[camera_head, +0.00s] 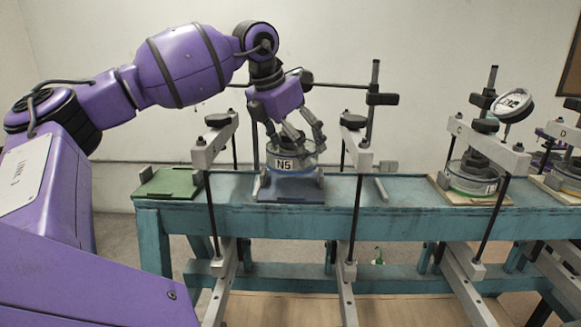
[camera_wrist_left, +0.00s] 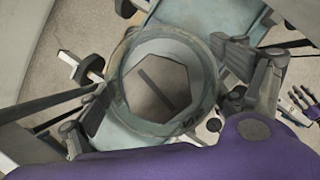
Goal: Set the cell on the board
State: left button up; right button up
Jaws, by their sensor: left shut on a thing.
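The cell (camera_head: 292,153) is a round, clear-walled drum with a white "N5" label, upright in the head view. My left gripper (camera_head: 294,146) has come down from above and is shut around its upper part. A flat dark blue board (camera_head: 291,193) lies on the bench directly beneath the cell. I cannot tell whether the cell's base touches it. In the left wrist view, the cell (camera_wrist_left: 165,80) shows as a clear ring around a grey many-sided top with a dark slot, with fingers of my left gripper (camera_wrist_left: 165,95) on both sides. My right gripper is not seen.
A green board (camera_head: 168,184) lies on the teal bench (camera_head: 375,195) to the left. Lever frames with grey bars (camera_head: 215,143) and (camera_head: 355,143) stand close on both sides of the cell. At right, another cell (camera_head: 470,178) sits clamped on a wooden board, beside a round gauge (camera_head: 513,105).

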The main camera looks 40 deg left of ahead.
aim_at(292, 166)
pick_arm(q)
jog(key=shift+a+f, duration=0.1)
jog(key=shift+f, duration=0.45)
notch_tip(292, 166, down, 4)
jog(key=shift+r+p, duration=0.25)
jog(key=shift+p, duration=0.3)
jog(key=shift+f, duration=0.15)
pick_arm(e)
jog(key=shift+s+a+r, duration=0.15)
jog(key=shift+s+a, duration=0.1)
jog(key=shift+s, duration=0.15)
pick_arm(q)
jog(key=o, duration=1.8)
jog(key=shift+f, duration=0.15)
jog(key=shift+o, duration=0.5)
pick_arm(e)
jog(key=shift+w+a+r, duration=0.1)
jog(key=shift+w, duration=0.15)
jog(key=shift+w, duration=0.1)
